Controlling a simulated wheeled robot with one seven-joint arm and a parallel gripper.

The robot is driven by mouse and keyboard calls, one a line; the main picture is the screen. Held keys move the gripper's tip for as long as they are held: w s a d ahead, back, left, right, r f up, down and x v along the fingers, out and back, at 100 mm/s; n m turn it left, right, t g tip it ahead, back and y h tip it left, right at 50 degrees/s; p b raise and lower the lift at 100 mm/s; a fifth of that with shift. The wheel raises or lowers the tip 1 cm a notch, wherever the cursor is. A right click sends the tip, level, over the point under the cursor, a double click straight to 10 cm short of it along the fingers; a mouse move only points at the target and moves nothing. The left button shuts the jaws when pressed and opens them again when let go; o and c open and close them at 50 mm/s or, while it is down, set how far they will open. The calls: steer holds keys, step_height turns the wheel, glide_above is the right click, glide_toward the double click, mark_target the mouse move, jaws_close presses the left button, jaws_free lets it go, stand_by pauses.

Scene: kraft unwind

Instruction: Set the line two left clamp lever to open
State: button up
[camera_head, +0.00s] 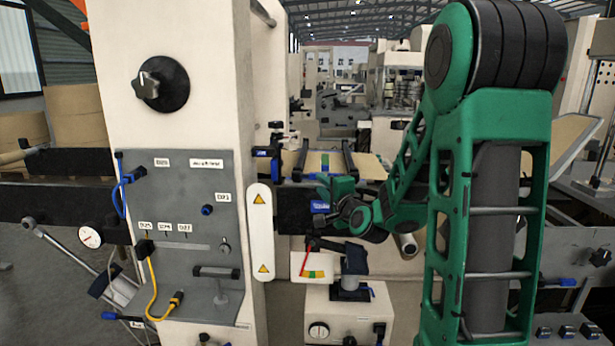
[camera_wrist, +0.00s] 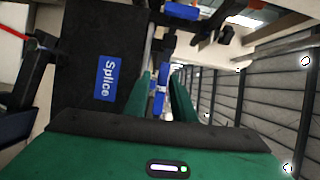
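My gripper (camera_head: 338,188) is at the front edge of the splice table (camera_head: 375,168), beside a black block with a blue label (camera_head: 320,207). The label reads "Splice" in the wrist view (camera_wrist: 107,78). In the wrist view my gripper (camera_wrist: 163,85) has its two green fingers apart. A blue part (camera_wrist: 159,92), possibly a clamp lever, shows in the gap between them; I cannot tell whether they touch it. Two dark clamp bars (camera_head: 300,160) (camera_head: 348,158) lie across the table. I cannot read which lever is the line two left one.
A cream machine column (camera_head: 180,40) with a grey control panel (camera_head: 190,230) stands at left. Other blue parts (camera_wrist: 182,11) show in the wrist view.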

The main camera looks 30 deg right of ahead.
mark_target(312, 182)
steer(key=shift+m, duration=0.3)
steer(key=w, duration=0.3)
steer(key=w+d, duration=0.1)
steer(key=w, duration=0.3)
steer(key=w+d, duration=0.1)
steer(key=w, duration=0.2)
steer(key=shift+w+d+r, duration=0.2)
steer(key=shift+w, duration=0.15)
steer(key=shift+c, duration=0.5)
jaws_close()
steer(key=shift+a, duration=0.1)
